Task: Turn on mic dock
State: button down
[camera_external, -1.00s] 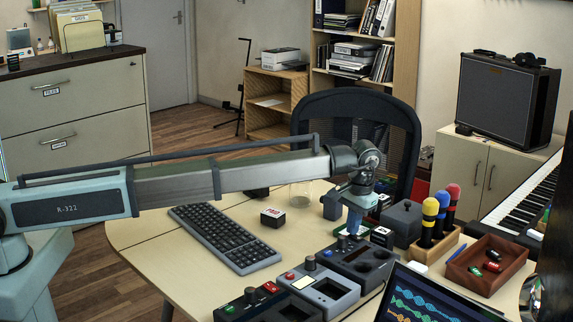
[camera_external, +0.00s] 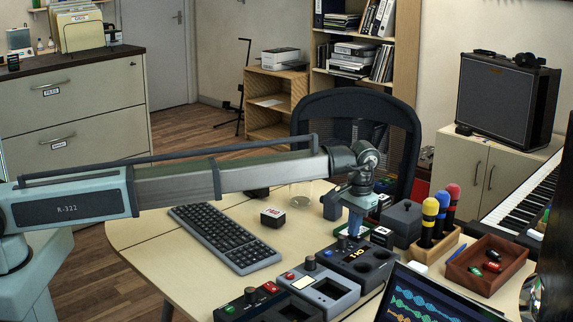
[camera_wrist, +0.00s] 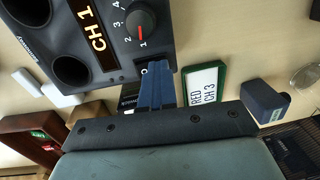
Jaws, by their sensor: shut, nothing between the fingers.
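The mic dock (camera_external: 370,279) is a dark unit with two round wells, near the middle of the desk. It also shows at the upper left of the wrist view (camera_wrist: 118,78). Its display (camera_wrist: 95,32) is lit and reads CH 1 in orange. The knob (camera_wrist: 139,22) beside the display has its red mark by 1. My gripper (camera_external: 353,233) has blue fingers, shut and empty, pointing down at the dock's back edge. In the wrist view the fingertips (camera_wrist: 157,75) are at a small dark switch marked O. They partly cover it, and I cannot tell whether they touch it.
Several microphones (camera_external: 430,218) stand in a wooden holder at right, near a brown tray (camera_external: 500,284). A keyboard (camera_external: 225,238) lies left.

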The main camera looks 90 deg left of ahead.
jog(key=shift+w+d+r, duration=0.15)
jog(key=shift+w+d, duration=0.25)
jog(key=shift+r, duration=0.15)
notch_tip(320, 180, up, 14)
jog(key=s+a, duration=0.1)
dwell(0.6)
jog(key=shift+s+a+f, duration=0.1)
jog(key=shift+f, duration=0.1)
